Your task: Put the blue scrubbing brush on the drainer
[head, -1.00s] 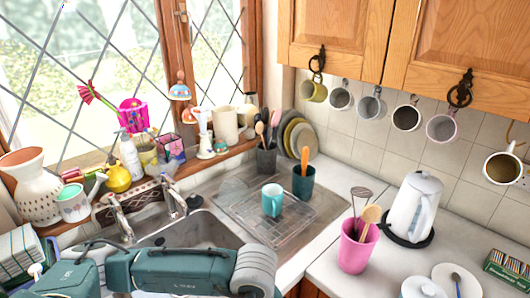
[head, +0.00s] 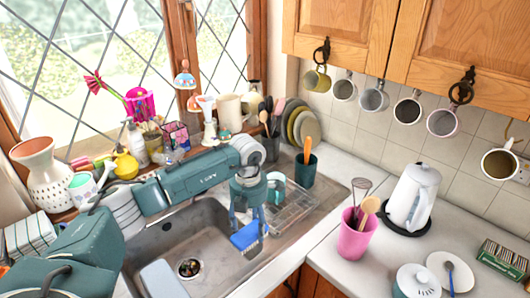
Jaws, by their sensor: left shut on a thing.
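The blue scrubbing brush (head: 244,237) hangs tilted below my left gripper (head: 248,219), which is shut on it and points down. The brush is over the right edge of the sink, beside the drainer's left side. The wire drainer (head: 297,216) lies on the steel draining board to the right. My right gripper is not in view.
The sink basin (head: 200,238) is to the left. A dark teal pot with utensils (head: 305,171) stands behind the drainer. A pink utensil pot (head: 354,236) and white kettle (head: 411,199) are to the right. The drainer's front part is clear.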

